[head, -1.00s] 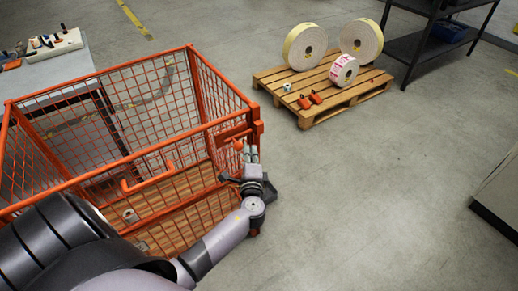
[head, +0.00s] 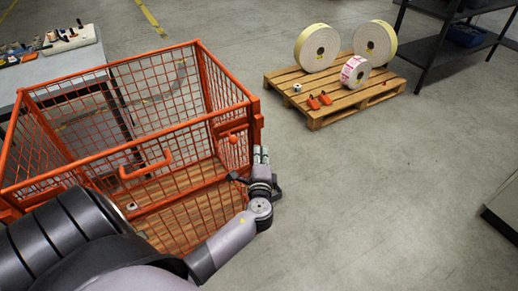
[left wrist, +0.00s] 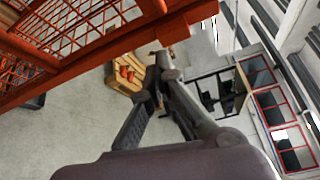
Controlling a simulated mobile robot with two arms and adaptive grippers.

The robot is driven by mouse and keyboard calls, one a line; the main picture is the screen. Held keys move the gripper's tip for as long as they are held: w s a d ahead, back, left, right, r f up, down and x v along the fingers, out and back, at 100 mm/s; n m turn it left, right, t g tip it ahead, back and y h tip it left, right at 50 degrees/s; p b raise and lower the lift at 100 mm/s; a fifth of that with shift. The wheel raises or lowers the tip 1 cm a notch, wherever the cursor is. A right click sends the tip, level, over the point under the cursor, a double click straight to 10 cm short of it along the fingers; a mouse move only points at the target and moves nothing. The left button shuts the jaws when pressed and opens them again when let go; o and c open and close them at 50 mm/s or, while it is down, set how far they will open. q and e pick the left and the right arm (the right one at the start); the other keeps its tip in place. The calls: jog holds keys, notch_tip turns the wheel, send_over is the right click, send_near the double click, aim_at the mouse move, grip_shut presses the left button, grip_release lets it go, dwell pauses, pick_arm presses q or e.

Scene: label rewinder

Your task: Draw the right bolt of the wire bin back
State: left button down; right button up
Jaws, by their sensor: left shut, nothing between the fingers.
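The orange wire bin (head: 165,127) stands at left centre in the head view, and its orange frame fills the upper left of the left wrist view (left wrist: 90,58). Its right bolt (head: 233,138), with a small rounded orange handle, sits at the upper right of the near side, beside the corner post. My left gripper (head: 261,154) is shut and empty. In the head view it appears just right of and below the bolt, outside the bin and apart from the handle. It also shows in the left wrist view (left wrist: 157,70). My right gripper is out of view.
An orange loop handle (head: 146,165) is on the bin's near side. A wooden pallet (head: 345,102) with large rolls (head: 317,47) and small orange parts (head: 319,100) stands behind to the right. A grey table (head: 60,68) is at the left. The floor right of the bin is clear.

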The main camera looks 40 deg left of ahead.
pick_arm(q)
jog(key=a+b+v, duration=0.1)
jog(key=v, duration=0.5)
jog(key=shift+s+d, duration=0.2)
jog(key=shift+s, duration=0.4)
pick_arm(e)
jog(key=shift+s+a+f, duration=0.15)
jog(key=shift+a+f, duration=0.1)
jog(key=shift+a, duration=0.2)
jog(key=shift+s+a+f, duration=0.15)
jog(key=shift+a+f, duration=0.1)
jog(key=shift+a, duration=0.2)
pick_arm(q)
jog(key=shift+f, duration=0.1)
